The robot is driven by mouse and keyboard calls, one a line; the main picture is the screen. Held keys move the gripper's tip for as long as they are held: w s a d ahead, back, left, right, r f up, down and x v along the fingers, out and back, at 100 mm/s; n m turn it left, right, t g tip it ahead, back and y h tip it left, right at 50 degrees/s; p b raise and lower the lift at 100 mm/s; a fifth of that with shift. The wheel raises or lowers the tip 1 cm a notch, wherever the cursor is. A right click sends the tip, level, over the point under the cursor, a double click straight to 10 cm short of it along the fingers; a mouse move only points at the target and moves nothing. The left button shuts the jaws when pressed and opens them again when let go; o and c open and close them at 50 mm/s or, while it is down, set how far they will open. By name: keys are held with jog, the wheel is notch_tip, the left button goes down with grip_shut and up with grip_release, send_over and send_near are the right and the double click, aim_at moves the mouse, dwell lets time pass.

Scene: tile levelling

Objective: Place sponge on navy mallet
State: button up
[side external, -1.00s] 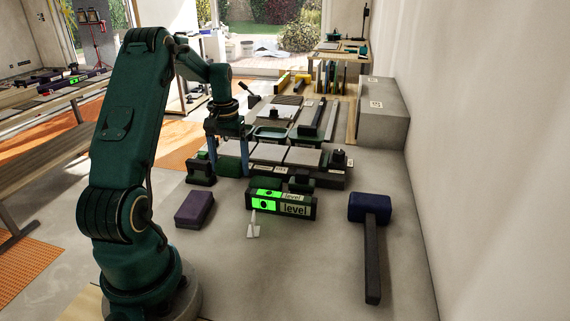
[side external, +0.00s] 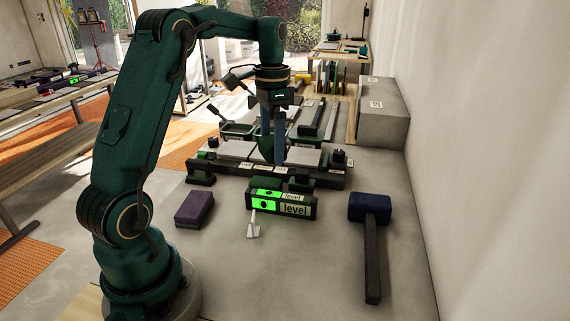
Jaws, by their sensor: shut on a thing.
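My gripper (side external: 272,154) is raised over the levelling rig, well to the left of and behind the mallet. It is shut on a green block (side external: 266,146), which looks like the sponge and is partly hidden by the fingers. The block hangs tilted, apparently above the slabs.
A green-lit level (side external: 281,204) stands in front of the rig (side external: 310,178), with a small white trowel-like tool (side external: 253,229) before it. A purple block (side external: 194,209) lies at the left.

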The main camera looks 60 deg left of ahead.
jog(key=w+d+r+m, duration=0.2)
jog(key=d+m, duration=0.5)
jog(key=d, duration=0.8)
send_over(370, 262)
jog(key=f, duration=0.6)
jog(key=shift+a+f, duration=0.1)
jog(key=shift+a, duration=0.2)
jog(key=shift+d+f, duration=0.4)
jog(key=shift+f, duration=1.85)
jog(key=shift+f, duration=0.1)
jog(key=o, duration=1.1)
